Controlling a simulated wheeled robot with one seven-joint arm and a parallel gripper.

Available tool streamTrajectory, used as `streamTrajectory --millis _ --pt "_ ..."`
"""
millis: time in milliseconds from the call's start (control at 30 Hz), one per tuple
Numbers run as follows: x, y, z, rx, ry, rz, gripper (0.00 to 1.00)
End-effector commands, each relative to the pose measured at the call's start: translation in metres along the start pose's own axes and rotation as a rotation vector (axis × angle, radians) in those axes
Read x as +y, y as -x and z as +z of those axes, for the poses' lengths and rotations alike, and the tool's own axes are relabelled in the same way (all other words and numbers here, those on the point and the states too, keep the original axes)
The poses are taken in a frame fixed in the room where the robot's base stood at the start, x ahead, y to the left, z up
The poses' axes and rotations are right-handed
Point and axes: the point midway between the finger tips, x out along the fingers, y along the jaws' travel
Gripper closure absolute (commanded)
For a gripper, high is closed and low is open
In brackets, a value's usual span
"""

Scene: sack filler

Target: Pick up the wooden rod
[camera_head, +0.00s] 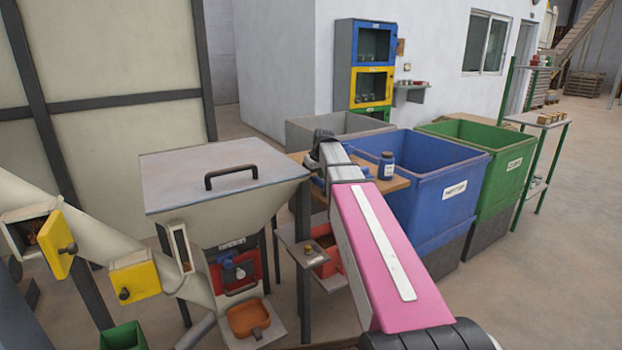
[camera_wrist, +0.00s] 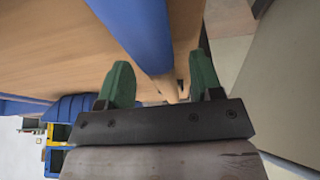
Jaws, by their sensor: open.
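In the wrist view my gripper (camera_wrist: 158,72) is open, with its two green fingers apart. A long blue bar runs down into the gap between them. A narrow tan piece (camera_wrist: 171,90) shows at the bar's lower end; I cannot tell whether it is the wooden rod or part of the wooden table top (camera_wrist: 50,50). No wooden rod can be clearly picked out in either view. In the head view my pink arm reaches over the wooden table top (camera_head: 397,186), and its far end hides part of the surface. The fingers are not clear there.
A hopper with a grey lid (camera_head: 220,172) stands close left of my arm. Open floor lies at the right.

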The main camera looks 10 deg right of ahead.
Motion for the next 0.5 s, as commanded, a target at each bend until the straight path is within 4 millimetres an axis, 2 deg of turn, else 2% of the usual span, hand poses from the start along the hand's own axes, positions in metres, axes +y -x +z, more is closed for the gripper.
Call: streamTrajectory --millis 100,133,200,300,500 --pt "0.0 0.0005 0.0 0.0 0.0 0.0 0.4" --pt "0.0 0.0005 0.0 0.0 0.0 0.0 0.47" --pt "0.0 0.0006 0.0 0.0 0.0 0.0 0.7" --pt "0.0001 0.0007 0.0 0.0 0.0 0.0 0.97" --pt "0.0001 0.0009 -0.0001 0.001 0.0 0.0 0.97"
